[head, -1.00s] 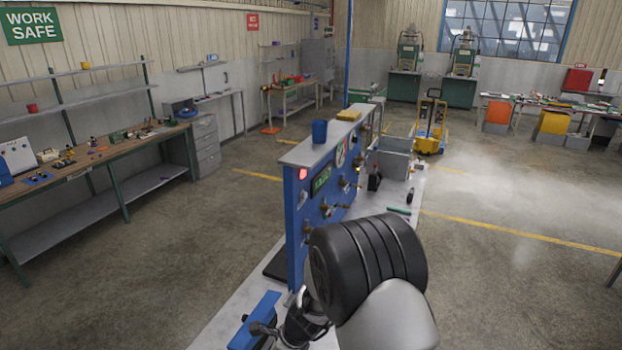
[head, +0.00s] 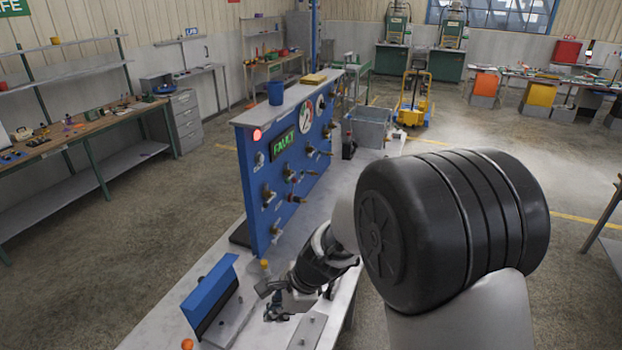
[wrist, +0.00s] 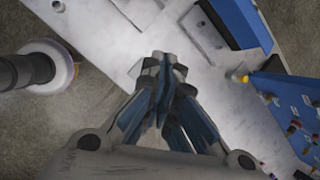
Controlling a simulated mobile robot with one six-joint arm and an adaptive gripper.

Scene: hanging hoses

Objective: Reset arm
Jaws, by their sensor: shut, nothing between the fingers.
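My gripper (head: 272,302) is at the front of the white table (head: 225,227), low over its top, to the left of my black arm joint. In the wrist view my gripper (wrist: 165,62) points at the table top, with its fingers together and nothing between them. The blue panel (head: 290,185) stands on the table behind the gripper, with several fittings and a green display on its face. No hose is clearly visible.
A blue angled bracket (head: 210,293) stands left of the gripper, near an orange knob (head: 187,344). A blue cup (head: 275,92) sits on the panel's top ledge. A grey bin (head: 370,127) stands farther back on the table. Open floor lies left of the table.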

